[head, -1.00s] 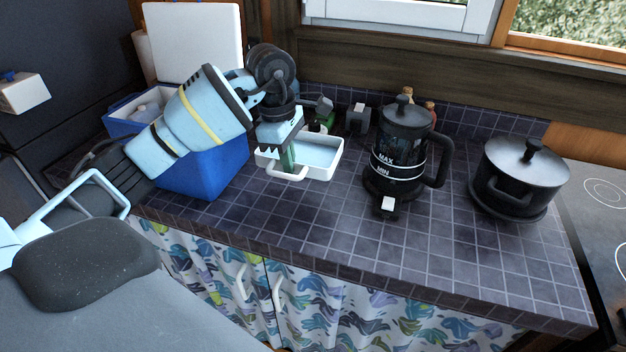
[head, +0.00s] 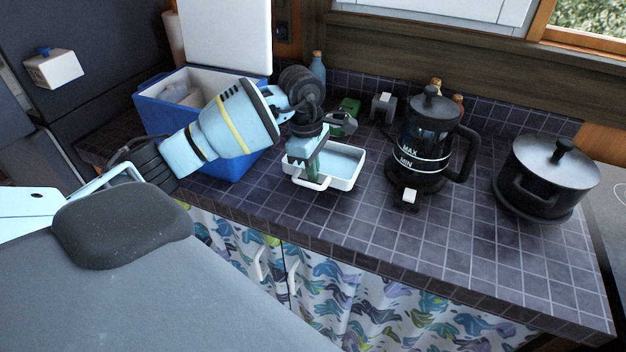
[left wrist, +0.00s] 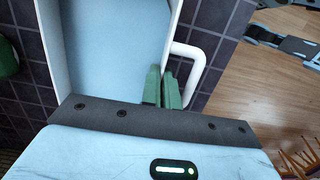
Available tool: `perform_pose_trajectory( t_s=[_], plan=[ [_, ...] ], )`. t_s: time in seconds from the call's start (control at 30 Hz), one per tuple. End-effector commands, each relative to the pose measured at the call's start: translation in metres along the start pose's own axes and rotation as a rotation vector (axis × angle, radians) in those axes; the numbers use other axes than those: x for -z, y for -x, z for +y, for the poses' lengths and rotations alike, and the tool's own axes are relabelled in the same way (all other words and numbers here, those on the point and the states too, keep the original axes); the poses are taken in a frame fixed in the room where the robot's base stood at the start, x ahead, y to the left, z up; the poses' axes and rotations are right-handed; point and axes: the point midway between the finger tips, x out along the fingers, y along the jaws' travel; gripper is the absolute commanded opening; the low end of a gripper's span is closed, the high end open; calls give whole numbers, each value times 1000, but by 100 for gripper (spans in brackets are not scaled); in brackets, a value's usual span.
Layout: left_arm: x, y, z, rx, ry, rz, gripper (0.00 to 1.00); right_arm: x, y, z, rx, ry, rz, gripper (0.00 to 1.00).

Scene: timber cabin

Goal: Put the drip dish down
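The drip dish (head: 345,184) is a shallow white rectangular tray with a pale blue inside and a looped handle at its end. It is level, at or just over the tiled counter, between the blue cool box and the coffee press; I cannot tell whether it touches the tiles. My left gripper (head: 311,173) reaches down to its near left part. In the left wrist view the green fingers (left wrist: 163,90) straddle the dish's white wall beside the handle (left wrist: 193,70), one inside and one outside, closed on it.
The blue cool box (head: 150,108) stands open behind my left arm. A black coffee press (head: 430,145) stands right of the dish, and a lidded black pot (head: 545,180) is farther right. Small items, including a green one (head: 350,104), stand behind. Tiles in front of the dish are clear.

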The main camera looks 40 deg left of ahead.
Motion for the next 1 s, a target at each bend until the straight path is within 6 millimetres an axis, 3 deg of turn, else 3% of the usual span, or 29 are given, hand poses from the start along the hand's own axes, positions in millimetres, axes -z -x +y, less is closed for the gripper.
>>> perform_pose_trajectory(
  t_s=[0.23, 0.63, 0.8, 1.0],
  plan=[
    [3, -30, -1, 2, 0, 0, 0, 4, 1, 1, -1, 4, 7, 36],
    [4, -36, 0, 1, 0, 1, 0, 0, 0, 3, 0, 13, 0, 36],
    [4, -35, 0, 1, 0, 1, 23, 1, 0, 3, 0, 13, 1, 36],
    [4, -35, 0, 1, 0, 1, 24, 1, 0, 3, 0, 12, 2, 36]
  ],
)
